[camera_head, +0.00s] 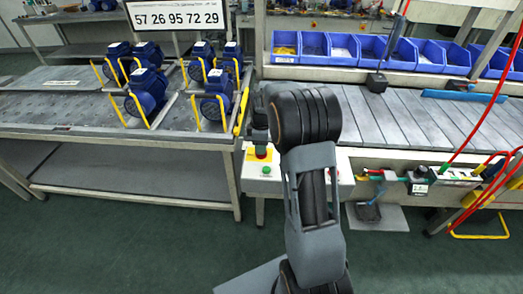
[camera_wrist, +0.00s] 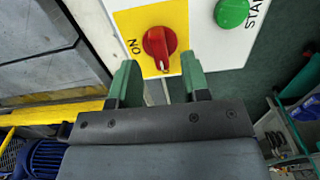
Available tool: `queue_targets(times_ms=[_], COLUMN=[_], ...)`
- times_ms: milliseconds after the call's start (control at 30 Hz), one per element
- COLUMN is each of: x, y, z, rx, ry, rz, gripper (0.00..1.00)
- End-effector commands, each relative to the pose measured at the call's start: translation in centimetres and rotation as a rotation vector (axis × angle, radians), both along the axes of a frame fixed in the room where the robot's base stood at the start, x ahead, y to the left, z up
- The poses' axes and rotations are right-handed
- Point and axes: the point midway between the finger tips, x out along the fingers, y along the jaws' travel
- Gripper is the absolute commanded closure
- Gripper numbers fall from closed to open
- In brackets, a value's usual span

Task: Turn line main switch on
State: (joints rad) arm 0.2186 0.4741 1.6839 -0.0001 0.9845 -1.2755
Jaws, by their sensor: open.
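The main switch (camera_wrist: 159,43) is a red rotary knob on a yellow plate (camera_wrist: 185,18) in the wrist view. Its white pointer mark is at the lower end of the knob, toward my gripper. The letters ON are on the plate left of the knob. My gripper (camera_wrist: 159,78) is open, with one green fingertip on each side below the knob. The fingers look empty and apart from the knob. In the head view the yellow plate (camera_head: 251,156) is on the white control box, partly hidden by my arm.
A green START button (camera_wrist: 231,12) sits beside the switch; a green button (camera_head: 266,170) also shows in the head view. Blue pumps (camera_head: 147,90) stand on the left table. Blue bins (camera_head: 344,48) line the right bench, with a red hose (camera_head: 487,110) hanging farther right.

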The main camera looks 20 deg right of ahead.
Motion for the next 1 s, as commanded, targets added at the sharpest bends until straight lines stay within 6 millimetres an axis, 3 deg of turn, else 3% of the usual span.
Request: queue_targets(times_ms=[233, 633, 1000], x=[0.0, 0.0, 0.0], y=[0.0, 0.0, 0.0], z=[-2.3, -2.8, -2.7], rx=[0.0, 0.0, 0.0], ry=[0.0, -0.001, -0.001], rz=[0.0, 0.0, 0.0], gripper=[0.57, 0.57, 0.92])
